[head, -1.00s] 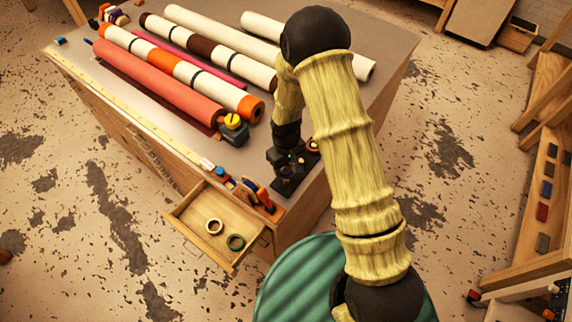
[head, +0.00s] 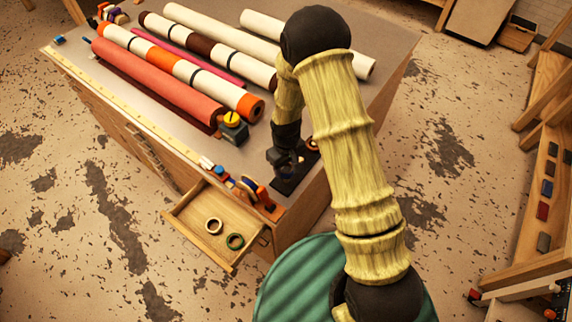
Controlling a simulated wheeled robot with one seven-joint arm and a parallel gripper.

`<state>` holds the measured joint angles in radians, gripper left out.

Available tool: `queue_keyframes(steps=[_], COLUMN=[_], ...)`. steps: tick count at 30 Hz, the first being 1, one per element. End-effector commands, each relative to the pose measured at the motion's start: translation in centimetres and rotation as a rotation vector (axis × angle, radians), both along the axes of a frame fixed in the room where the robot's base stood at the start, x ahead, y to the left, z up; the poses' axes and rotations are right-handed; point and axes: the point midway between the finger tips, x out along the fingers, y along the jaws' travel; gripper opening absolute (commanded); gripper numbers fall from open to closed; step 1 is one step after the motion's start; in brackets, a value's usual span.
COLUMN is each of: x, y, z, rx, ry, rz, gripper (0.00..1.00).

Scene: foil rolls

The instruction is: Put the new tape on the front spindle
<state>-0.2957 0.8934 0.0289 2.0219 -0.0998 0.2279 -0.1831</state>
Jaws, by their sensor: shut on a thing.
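My gripper (head: 284,163) is low over the near right corner of the workbench, close above a dark flat base (head: 286,186). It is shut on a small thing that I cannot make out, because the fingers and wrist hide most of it. A dark reddish round piece (head: 312,144) shows just behind the gripper at the right. I cannot tell the front spindle apart under the gripper.
The drawer (head: 184,212) juts out from the workbench (head: 388,62). Several foil rolls lie across the top, including a salmon-red one (head: 160,84). A dark block with a yellow top (head: 232,122) stands near their ends. Small items line the front edge.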

Motion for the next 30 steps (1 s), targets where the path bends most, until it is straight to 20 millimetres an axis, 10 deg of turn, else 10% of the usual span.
queue_keyframes(steps=[30], x=[0.0], y=[0.0], z=[-1.7], rx=[0.000], ry=[0.000], rz=[0.000], gripper=[0.27])
